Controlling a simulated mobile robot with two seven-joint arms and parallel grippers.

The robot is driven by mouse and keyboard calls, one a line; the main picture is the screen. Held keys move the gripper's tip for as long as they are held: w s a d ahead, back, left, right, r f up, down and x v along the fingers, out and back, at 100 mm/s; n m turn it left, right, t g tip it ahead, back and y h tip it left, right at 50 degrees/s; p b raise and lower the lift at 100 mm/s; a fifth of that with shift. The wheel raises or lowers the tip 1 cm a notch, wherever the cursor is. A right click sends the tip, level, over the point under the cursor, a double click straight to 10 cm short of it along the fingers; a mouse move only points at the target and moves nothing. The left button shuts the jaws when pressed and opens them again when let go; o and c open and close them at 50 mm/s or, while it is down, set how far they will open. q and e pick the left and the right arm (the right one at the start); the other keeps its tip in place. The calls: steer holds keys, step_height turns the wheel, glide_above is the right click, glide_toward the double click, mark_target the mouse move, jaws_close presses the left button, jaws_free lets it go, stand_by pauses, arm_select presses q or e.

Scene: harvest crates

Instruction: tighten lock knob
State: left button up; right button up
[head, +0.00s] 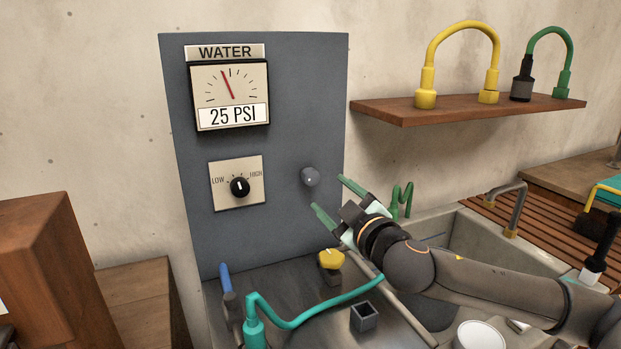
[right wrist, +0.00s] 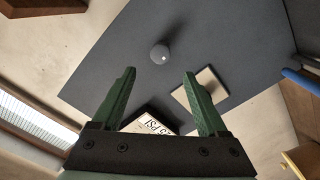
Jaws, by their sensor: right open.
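A round grey knob (head: 310,176) sticks out of the right side of the dark blue-grey panel (head: 285,110). It also shows in the right wrist view (right wrist: 159,53), centred between the fingertips and a little beyond them. My right gripper (head: 328,193) is open and empty, its green fingers pointing at the panel just right of and below the grey knob. The fingers appear apart from the knob. A yellow knob (head: 331,258) sits lower, on the metal counter. Which knob is the lock knob is not marked. My left gripper is not in view.
The panel also carries a WATER gauge (head: 228,92) reading 25 PSI and a black LOW–HIGH dial (head: 240,187). A teal hose (head: 310,318) crosses the counter below. A sink (head: 455,235) and a wooden shelf (head: 400,109) with hoses are to the right.

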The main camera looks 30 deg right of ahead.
mark_target(312, 179)
steer(key=w, duration=0.6)
steer(key=w+p, duration=0.1)
steer(key=w, duration=0.3)
steer(key=shift+d, duration=0.3)
steer(key=shift+c, duration=0.3)
steer(key=shift+f, duration=0.1)
jaws_close()
